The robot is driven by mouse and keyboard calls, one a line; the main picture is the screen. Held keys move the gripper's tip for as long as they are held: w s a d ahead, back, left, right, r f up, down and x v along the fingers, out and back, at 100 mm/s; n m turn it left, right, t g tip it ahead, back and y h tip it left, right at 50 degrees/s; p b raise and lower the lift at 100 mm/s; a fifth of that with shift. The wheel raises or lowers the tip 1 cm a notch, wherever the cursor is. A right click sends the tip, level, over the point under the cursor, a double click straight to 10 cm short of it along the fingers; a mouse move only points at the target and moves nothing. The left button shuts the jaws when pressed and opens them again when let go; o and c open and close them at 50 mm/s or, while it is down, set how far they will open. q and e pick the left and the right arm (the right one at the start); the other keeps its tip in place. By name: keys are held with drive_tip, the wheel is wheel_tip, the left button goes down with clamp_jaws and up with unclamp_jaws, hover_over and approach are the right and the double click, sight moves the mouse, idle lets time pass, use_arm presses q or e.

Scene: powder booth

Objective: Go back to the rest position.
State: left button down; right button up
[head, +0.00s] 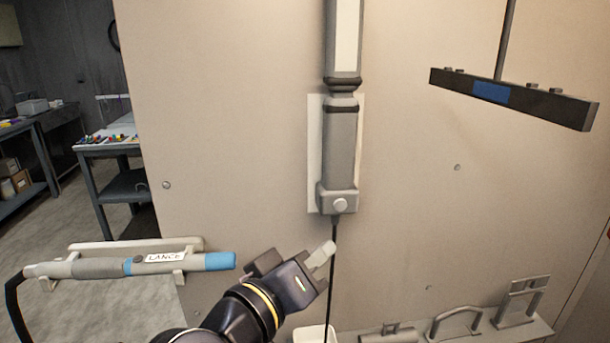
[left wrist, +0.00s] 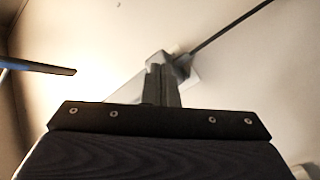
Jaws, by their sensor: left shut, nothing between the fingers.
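My left gripper (head: 322,257) is shut and empty. It comes in from the bottom of the head view, with its pale fingertips pointing up and to the right. The fingertips show just below the grey wall fixture (head: 341,150) and close to the dark cable that hangs from it; I cannot tell the gap in depth. In the left wrist view my dark gripper body fills the bottom, with the cable (left wrist: 228,27) running to the upper right. My right gripper is in neither view.
A lance (head: 100,267) with a blue end lies on a pale holder at the left. A dark bar (head: 545,102) hangs at the upper right. A ledge with metal hooks and brackets (head: 455,320) is at the lower right. Workbenches (head: 110,150) stand far left. The beige wall (head: 230,120) is bare beside the fixture.

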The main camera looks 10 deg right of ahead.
use_arm(q)
drive_tip(key=a+f+g+y, duration=0.25)
drive_tip(key=a+f, duration=0.45)
drive_tip(key=a, duration=0.5)
drive_tip(key=s+a+f+n+g+y, duration=0.1)
drive_tip(key=s+a+f+g+y, duration=0.3)
drive_tip(key=s+a+f, duration=1)
drive_tip(key=shift+s+a+f+g+y, duration=0.15)
drive_tip(key=shift+a+f+g+y, duration=0.3)
drive_tip(key=shift+y, duration=0.4)
